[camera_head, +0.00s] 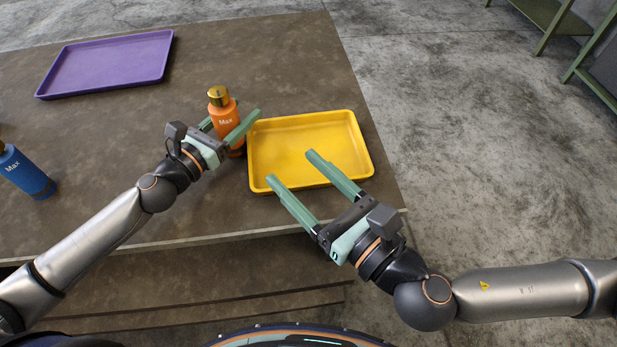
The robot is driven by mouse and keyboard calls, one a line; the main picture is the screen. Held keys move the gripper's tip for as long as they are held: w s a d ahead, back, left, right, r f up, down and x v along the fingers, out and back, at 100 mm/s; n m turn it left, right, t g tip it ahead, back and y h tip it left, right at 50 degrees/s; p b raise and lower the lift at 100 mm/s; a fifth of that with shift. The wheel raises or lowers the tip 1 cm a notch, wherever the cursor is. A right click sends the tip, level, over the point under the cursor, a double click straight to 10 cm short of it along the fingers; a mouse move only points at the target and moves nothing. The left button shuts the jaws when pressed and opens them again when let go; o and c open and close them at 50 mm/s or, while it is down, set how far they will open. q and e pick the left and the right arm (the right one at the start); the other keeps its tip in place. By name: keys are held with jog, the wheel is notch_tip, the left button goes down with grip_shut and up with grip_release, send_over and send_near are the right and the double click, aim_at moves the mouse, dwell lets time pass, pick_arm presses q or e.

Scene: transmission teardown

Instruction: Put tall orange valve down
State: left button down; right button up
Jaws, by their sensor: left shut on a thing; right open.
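My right gripper (290,172) is open and empty over the front part of the yellow tray.
The yellow tray (350,122) is empty, near the table's right edge. A purple tray (105,62) lies empty at the back left. A blue valve (27,172) marked "Max" is at the far left. The brown table (270,60) is clear between the trays. Green metal frames (560,25) stand beyond, at upper right.

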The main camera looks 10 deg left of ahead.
pick_arm(q)
jog(key=shift+r, duration=0.15)
pick_arm(e)
jog(key=shift+s+d, duration=0.5)
